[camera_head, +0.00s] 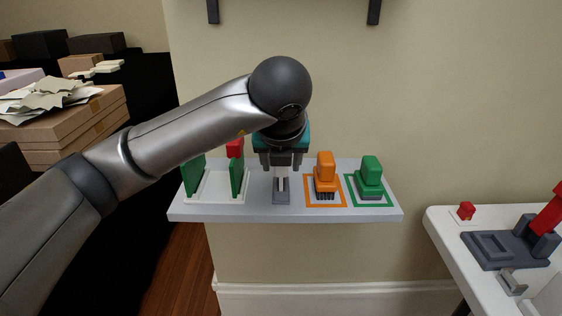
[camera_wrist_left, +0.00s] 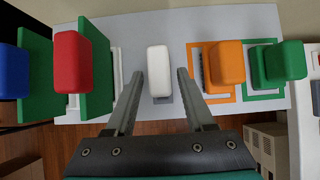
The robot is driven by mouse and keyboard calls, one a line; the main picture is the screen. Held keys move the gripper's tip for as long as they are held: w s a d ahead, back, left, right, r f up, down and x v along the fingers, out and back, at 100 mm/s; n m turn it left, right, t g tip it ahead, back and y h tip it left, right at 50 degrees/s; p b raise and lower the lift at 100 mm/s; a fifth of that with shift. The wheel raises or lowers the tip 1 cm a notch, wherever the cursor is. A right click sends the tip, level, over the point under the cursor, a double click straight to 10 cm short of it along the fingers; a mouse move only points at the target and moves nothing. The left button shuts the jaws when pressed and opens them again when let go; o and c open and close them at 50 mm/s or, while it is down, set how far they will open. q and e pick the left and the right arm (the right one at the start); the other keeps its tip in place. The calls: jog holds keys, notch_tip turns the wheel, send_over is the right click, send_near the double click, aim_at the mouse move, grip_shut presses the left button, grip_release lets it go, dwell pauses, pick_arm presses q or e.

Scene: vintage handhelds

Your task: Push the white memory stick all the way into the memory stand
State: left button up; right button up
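The white memory stick (camera_wrist_left: 158,70) stands in the middle of the shelf, over a small grey base that I take for the memory stand (camera_head: 281,198). In the head view my left gripper (camera_head: 281,172) comes down over the stick from above and hides most of it. In the left wrist view the left gripper's fingers (camera_wrist_left: 160,75) are open, one on each side of the stick, with a gap on both sides. How deep the stick sits in the stand is hidden. My right gripper is not in view.
On the pale shelf (camera_head: 225,213), an orange block (camera_head: 325,172) and a green block (camera_head: 371,172) stand to the right. Upright green boards (camera_head: 237,178) and a red block (camera_wrist_left: 72,62) stand to the left. A white table (camera_head: 440,228) with a grey device is at far right.

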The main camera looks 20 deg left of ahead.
pick_arm(q)
jog(key=shift+o, duration=0.7)
jog(key=p+v, duration=0.6)
jog(key=v, duration=0.9)
jog(key=shift+s+r, duration=0.1)
